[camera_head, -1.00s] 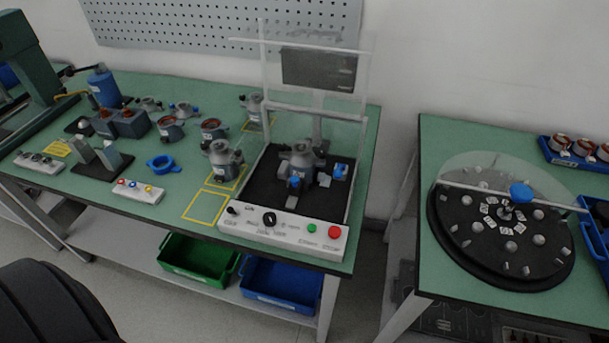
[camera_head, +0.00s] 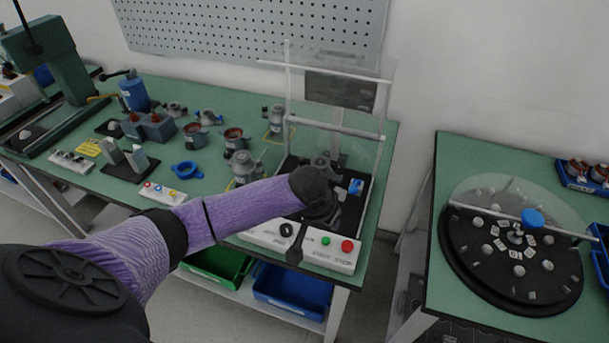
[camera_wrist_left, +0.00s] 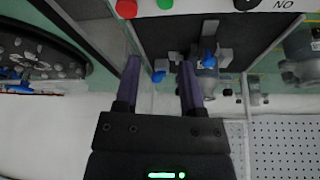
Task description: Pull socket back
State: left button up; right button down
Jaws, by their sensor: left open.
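A small blue socket block (camera_head: 356,186) is on the right side of the black test station bed (camera_head: 362,210). It also shows in the left wrist view (camera_wrist_left: 160,75), appearing between my fingers; whether they are level with it I cannot tell. The grey stator housing (camera_head: 321,164) stands left of the block, mostly hidden by my wrist. Its blue connector shows in the left wrist view (camera_wrist_left: 208,58), to the right of my fingers. My left gripper (camera_wrist_left: 158,63) is open and empty, its purple fingers apart. In the head view it is over the station's front. My right gripper is not in view.
A clear guard (camera_head: 335,95) stands raised over the station. The front panel (camera_head: 322,255) has a green button (camera_head: 326,240) and a red button (camera_head: 347,246). Several parts lie on the green bench to the left. A round black turntable (camera_head: 510,275) is on the right bench.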

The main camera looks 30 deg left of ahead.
pick_arm(q)
jog(key=w+a+r+n+y, duration=0.1)
jog(key=w+a+r+n, duration=0.2)
jog(key=w+a, duration=0.35)
jog(key=shift+t, duration=0.3)
jog(key=f+b, duration=0.1)
jog(key=b, duration=0.2)
jog(key=a+f+b, duration=0.1)
jog(key=f+b, duration=0.1)
jog(key=a+f+b, duration=0.1)
jog(key=b, duration=0.2)
jog(key=shift+w+f+b, duration=0.25)
jog(key=shift+b, duration=0.1)
jog(key=shift+x, duration=1.05)
jog(key=shift+b+x, duration=0.5)
jog(key=shift+x, duration=1.15)
jog(key=shift+a, duration=0.1)
jog(key=shift+c, duration=0.2)
